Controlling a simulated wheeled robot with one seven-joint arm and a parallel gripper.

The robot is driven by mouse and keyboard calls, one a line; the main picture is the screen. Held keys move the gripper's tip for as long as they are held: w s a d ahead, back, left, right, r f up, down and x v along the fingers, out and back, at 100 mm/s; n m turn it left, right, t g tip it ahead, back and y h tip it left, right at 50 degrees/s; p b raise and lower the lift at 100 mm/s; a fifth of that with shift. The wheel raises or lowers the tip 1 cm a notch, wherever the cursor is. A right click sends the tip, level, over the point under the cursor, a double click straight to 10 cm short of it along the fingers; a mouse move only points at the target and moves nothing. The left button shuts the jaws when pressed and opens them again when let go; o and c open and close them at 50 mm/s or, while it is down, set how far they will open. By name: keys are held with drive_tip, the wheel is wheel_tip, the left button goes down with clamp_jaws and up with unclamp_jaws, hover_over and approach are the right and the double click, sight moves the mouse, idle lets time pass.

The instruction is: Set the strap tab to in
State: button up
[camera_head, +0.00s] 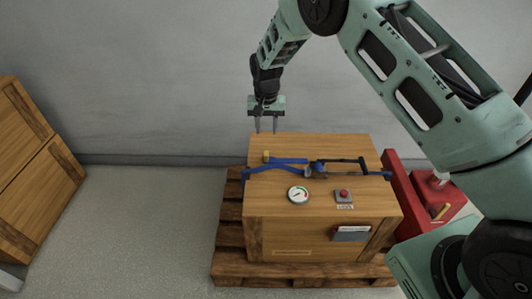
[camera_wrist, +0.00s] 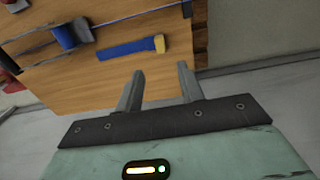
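The strap tab is a blue strip with a yellow end (camera_head: 267,156), lying over the left part of the wooden crate top (camera_head: 320,144). In the wrist view the blue tab (camera_wrist: 125,49) and its yellow end show whole, beyond my fingertips. A blue strap (camera_head: 258,172) crosses the crate, with a ratchet and dark handle (camera_head: 345,161) at the middle. My gripper (camera_head: 266,132) hangs above the back left of the crate, its fingers pointing down. It is open and empty, and its two fingers (camera_wrist: 157,76) stand apart from the tab.
A round gauge (camera_head: 298,195) and a red button (camera_head: 344,195) sit on the crate top. The crate stands on a wooden pallet (camera_head: 230,222). A red object (camera_head: 436,196) is at right, another crate (camera_head: 35,165) at left, a wall (camera_head: 150,90) behind.

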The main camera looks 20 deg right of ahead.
sight(266, 153)
wheel_tip(266, 153, down, 11)
drive_tip(key=shift+f+b, duration=0.15)
drive_tip(key=shift+b, duration=0.3)
drive_tip(key=shift+c, duration=0.4)
